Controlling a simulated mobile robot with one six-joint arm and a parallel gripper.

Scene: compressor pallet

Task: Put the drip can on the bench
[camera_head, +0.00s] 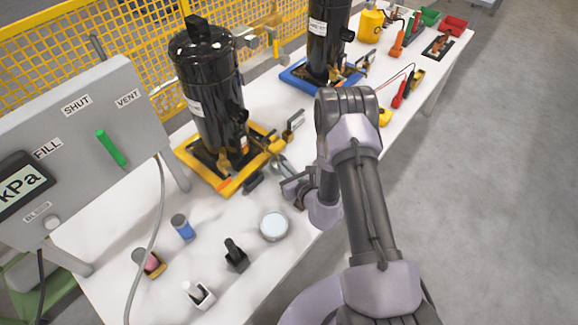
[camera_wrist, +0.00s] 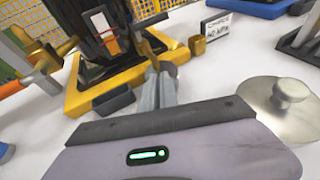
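No object can be identified as the drip can for certain. A round silver vessel with a knobbed top (camera_wrist: 278,105) stands on the bench at the right of the wrist view. In the head view, a round can with a pale top (camera_head: 274,226) stands on the bench (camera_head: 215,275). My gripper (camera_head: 282,168) points at the front of the yellow frame under the near black compressor (camera_head: 208,85). In the wrist view its fingers (camera_wrist: 162,84) lie close together before a brass fitting (camera_wrist: 160,48). Whether they grip anything is unclear. A small brass cup-like part (camera_wrist: 197,46) sits right of them.
A grey panel with a kPa display (camera_head: 22,185) stands at the left. A blue cylinder (camera_head: 182,227), a black stand (camera_head: 236,255) and a white holder (camera_head: 199,295) stand near the front. A second compressor (camera_head: 327,40) is farther back. Bare bench lies between the front items.

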